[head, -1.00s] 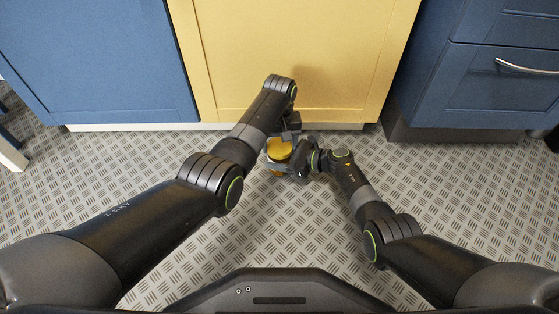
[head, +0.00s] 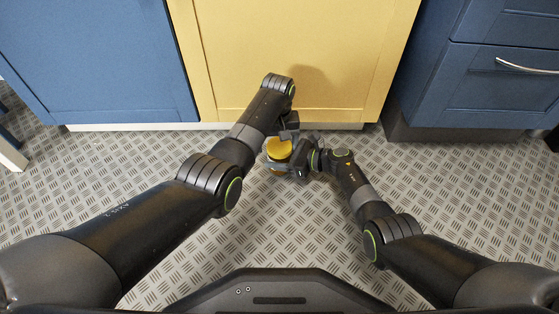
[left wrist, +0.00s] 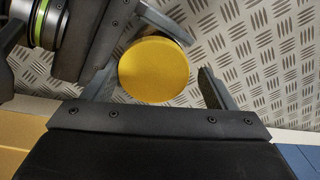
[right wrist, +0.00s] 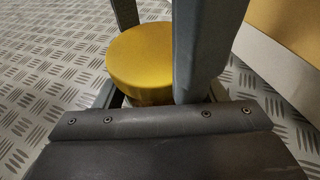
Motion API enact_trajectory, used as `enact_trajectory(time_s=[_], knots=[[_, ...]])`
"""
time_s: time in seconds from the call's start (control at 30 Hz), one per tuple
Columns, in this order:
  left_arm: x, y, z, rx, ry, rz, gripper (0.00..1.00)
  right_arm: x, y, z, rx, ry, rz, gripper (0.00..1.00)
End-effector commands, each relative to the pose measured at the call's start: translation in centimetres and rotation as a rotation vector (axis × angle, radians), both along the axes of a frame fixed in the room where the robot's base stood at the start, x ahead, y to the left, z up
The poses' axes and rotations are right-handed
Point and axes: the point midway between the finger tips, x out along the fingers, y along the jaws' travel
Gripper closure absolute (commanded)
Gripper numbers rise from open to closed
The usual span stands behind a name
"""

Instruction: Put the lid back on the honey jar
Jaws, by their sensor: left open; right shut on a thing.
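The round yellow lid (head: 279,148) sits flat on top of the honey jar; it also shows in the left wrist view (left wrist: 154,69) and right wrist view (right wrist: 142,55). Only a narrow amber part of the honey jar (right wrist: 152,99) shows under the lid. My right gripper (head: 287,164) is shut on the jar, and my own parts hide most of its body. My left gripper (left wrist: 158,88) is open, its fingers apart on either side of the lid with gaps to its rim. Whether the lid is fully seated cannot be told.
The patterned metal floor (head: 300,240) lies below and is clear around the arms. A yellow cabinet front (head: 340,70) stands close behind my left wrist. Blue cabinets (head: 90,60) flank it. A white leg (head: 10,155) stands at the far left.

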Motion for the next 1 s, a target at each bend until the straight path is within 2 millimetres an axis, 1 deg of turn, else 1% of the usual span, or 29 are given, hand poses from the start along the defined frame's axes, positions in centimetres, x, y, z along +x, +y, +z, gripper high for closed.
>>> enact_trajectory(time_s=[0.03,0.13,0.23,0.33,0.57,0.6,0.73,0.87,1.0], knots=[[0.0,-1.1,1.3,-0.022,-0.007,-0.014,0.13,-0.2,0.3,-0.2,0.000,0.007,0.001,0.99],[0.0,-1.1,3.0,-0.022,-0.009,-0.016,0.13,-0.3,0.2,-0.4,-0.003,0.011,-0.002,0.99],[0.1,-1.2,4.2,-0.020,-0.008,-0.019,0.13,-0.3,0.0,-0.7,-0.007,0.017,-0.006,1.00],[0.0,-1.0,4.5,-0.018,-0.006,-0.016,0.13,-0.3,0.0,-0.7,-0.007,0.016,-0.006,0.99],[0.0,-0.7,4.4,-0.013,-0.003,-0.012,0.13,-0.2,-0.1,-0.5,-0.008,0.010,-0.006,0.99],[0.0,-0.7,4.4,-0.013,-0.003,-0.011,0.16,-0.2,-0.1,-0.5,-0.008,0.010,-0.006,0.99],[0.0,-0.6,4.5,-0.013,-0.004,0.027,0.16,-0.1,-0.2,-0.5,-0.008,0.008,-0.007,0.99],[0.0,-0.6,5.0,-0.015,-0.005,0.149,0.16,-0.1,-0.2,-0.4,-0.008,0.007,-0.006,0.99],[0.0,-0.5,5.8,-0.019,-0.004,0.337,0.16,0.0,-0.2,-0.4,-0.007,0.006,-0.007,0.99]])
